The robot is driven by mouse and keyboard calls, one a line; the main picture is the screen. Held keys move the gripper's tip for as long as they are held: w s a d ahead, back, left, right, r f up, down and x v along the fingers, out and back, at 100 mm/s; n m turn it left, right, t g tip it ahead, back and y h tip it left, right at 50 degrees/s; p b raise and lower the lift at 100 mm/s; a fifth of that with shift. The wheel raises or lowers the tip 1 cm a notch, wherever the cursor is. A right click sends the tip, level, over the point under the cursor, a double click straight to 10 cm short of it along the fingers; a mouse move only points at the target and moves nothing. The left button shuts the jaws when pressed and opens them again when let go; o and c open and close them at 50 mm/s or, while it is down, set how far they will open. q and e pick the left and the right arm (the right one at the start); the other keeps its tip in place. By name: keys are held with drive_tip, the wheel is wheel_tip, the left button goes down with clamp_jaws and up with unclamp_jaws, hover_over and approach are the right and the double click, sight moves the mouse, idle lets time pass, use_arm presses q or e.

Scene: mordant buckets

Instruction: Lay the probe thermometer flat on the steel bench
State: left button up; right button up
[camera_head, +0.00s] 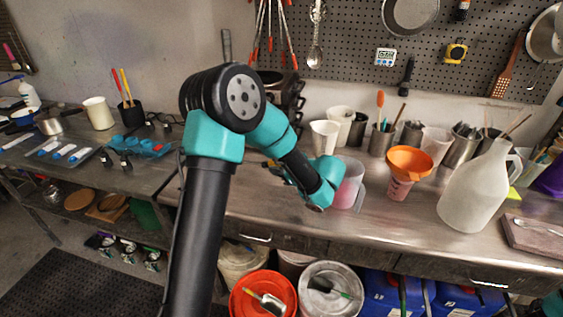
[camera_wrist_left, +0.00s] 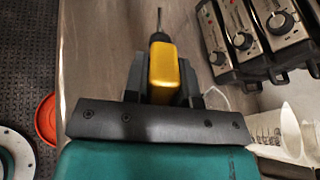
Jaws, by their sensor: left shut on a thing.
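The probe thermometer has a yellow body (camera_wrist_left: 165,75) and a thin dark probe that points up in the left wrist view. My left gripper (camera_wrist_left: 164,66) is shut on the yellow body, with one dark finger on each side. The steel bench (camera_head: 285,216) runs across the head view, and its bare top also shows in the left wrist view (camera_wrist_left: 98,55). In the head view my left arm reaches over the bench and hides most of the gripper and the thermometer. I cannot tell the thermometer's height above the bench. My right gripper is not in view.
A pink-tinted clear beaker (camera_head: 350,185) stands close right of my left wrist. An orange funnel (camera_head: 409,161) and a large white jug (camera_head: 474,188) stand farther right. Grey dial units (camera_wrist_left: 240,40) line the wrist view's right. The bench's front strip is mostly clear.

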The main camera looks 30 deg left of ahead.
use_arm(q)
drive_tip(key=shift+f, duration=0.15)
drive_tip(key=shift+f, duration=4.5)
drive_tip(key=o, duration=1)
drive_tip(key=shift+d, duration=0.1)
drive_tip(key=v, duration=1.7)
drive_tip(key=shift+d+r, duration=0.1)
drive_tip(key=shift+d, duration=0.05)
